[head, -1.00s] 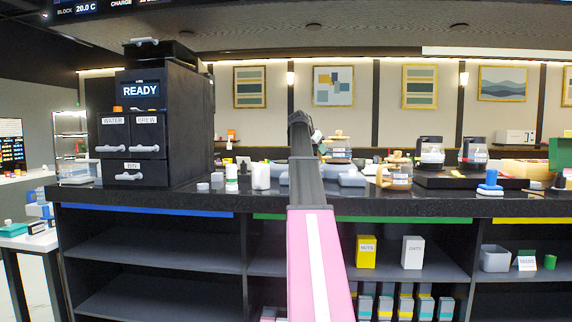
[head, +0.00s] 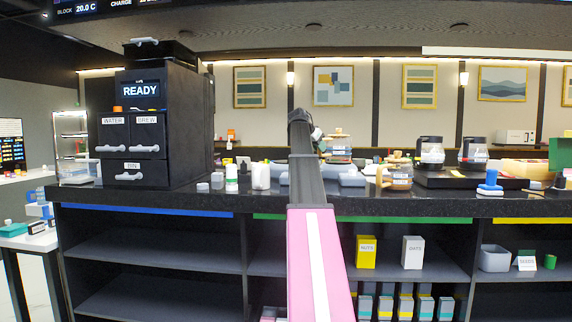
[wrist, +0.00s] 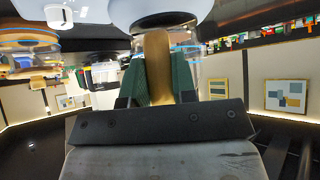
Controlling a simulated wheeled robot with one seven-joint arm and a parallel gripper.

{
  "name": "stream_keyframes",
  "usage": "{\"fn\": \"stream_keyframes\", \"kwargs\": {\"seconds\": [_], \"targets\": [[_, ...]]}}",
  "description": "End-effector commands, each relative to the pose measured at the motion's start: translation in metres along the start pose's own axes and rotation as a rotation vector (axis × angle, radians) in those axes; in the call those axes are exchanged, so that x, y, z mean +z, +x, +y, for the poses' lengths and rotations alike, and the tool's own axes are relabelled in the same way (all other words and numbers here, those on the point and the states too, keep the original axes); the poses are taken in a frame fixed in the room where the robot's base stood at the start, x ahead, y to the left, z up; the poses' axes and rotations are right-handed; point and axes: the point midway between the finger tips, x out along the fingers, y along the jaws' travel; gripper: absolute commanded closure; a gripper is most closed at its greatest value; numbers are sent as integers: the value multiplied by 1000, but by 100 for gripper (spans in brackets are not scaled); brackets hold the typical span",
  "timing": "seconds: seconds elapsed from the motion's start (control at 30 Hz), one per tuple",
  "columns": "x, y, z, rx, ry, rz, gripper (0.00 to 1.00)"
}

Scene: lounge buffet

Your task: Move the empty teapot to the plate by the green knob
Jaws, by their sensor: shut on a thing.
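My gripper (head: 319,143) is at the far end of my raised arm, above the counter. In the wrist view my green-padded fingers (wrist: 160,85) are shut on the tan handle (wrist: 157,62) of a glass teapot. This teapot (head: 339,147), with a wooden lid and a pale label, shows just right of the gripper in the head view, partly hidden by my arm. Whether it is empty is too small to tell. A second glass teapot (head: 397,176) with a wooden lid stands on the counter to the right. I cannot make out the green knob or its plate for sure.
Two black-topped glass jugs (head: 431,153) stand on a dark base to the right, near a blue knob (head: 490,180). A black READY machine (head: 160,130) stands left.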

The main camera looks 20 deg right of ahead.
Motion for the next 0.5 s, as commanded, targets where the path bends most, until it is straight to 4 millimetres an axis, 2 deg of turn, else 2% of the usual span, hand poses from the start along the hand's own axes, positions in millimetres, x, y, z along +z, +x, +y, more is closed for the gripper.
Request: {"fn": "stream_keyframes", "kwargs": {"seconds": [0.5], "targets": [[-6,-5,0,0,0,2,100]]}}
